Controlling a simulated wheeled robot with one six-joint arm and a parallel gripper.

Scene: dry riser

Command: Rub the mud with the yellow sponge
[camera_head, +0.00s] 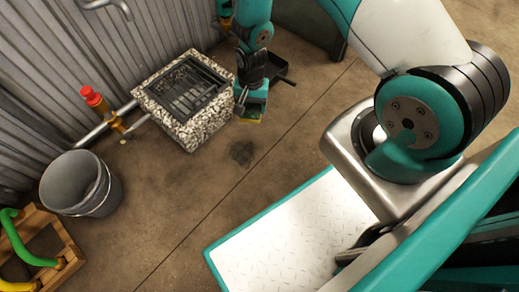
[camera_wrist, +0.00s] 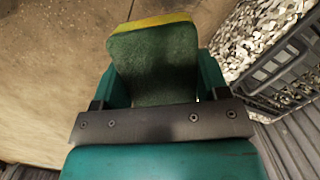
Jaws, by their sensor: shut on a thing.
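My gripper (camera_head: 255,97) is shut on the yellow sponge (camera_head: 251,119), low beside the stone-sided box. In the wrist view the sponge (camera_wrist: 153,62) stands between the two teal fingers of my gripper (camera_wrist: 155,85). It shows a large dark green face and a narrow yellow strip along its far edge. The mud (camera_head: 242,152) is a dark, rough patch on the concrete floor, just below the sponge in the head view. The sponge looks apart from the mud. I cannot make out the mud in the wrist view.
The stone-sided box (camera_head: 186,128) with a dark grate stands left of my gripper; its corner shows close by at the right of the wrist view. A red-capped pipe (camera_head: 97,100), a grey bucket (camera_head: 100,205) and a wooden crate (camera_head: 62,242) are further left. A black dustpan-like thing (camera_head: 277,69) lies behind.

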